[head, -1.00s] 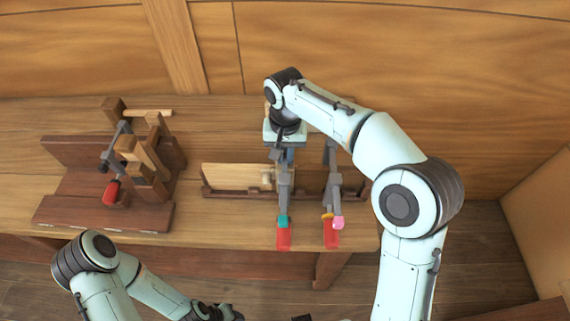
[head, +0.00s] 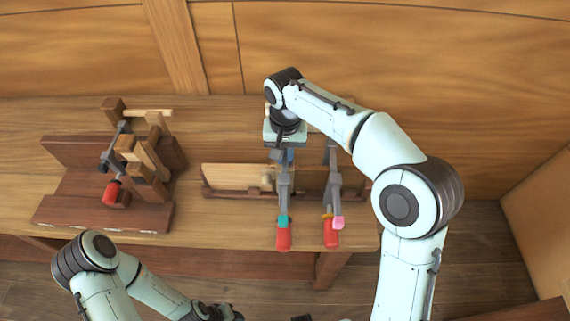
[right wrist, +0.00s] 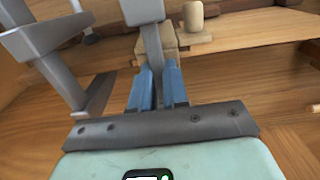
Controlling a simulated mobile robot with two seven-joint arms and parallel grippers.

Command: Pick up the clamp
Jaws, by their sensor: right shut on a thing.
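A grey bar clamp (head: 284,195) with a red handle and a teal band stands in the rack, its handle toward the bench's front edge. My right gripper (head: 284,156) reaches down over its far end. In the right wrist view, the blue fingers (right wrist: 157,90) are shut on the clamp's grey bar (right wrist: 151,45). A second grey clamp (head: 333,185), with a red handle and pink and orange bands, is close by on the right. Part of it seems to show at the left of the right wrist view.
A low wooden rack (head: 215,192) lies along the workbench (head: 210,225) under the clamps. On the left, a wooden fixture (head: 60,210) holds wood blocks and another red-handled clamp (head: 112,192). The planked hull wall (head: 330,45) rises behind. Bench between fixture and rack is clear.

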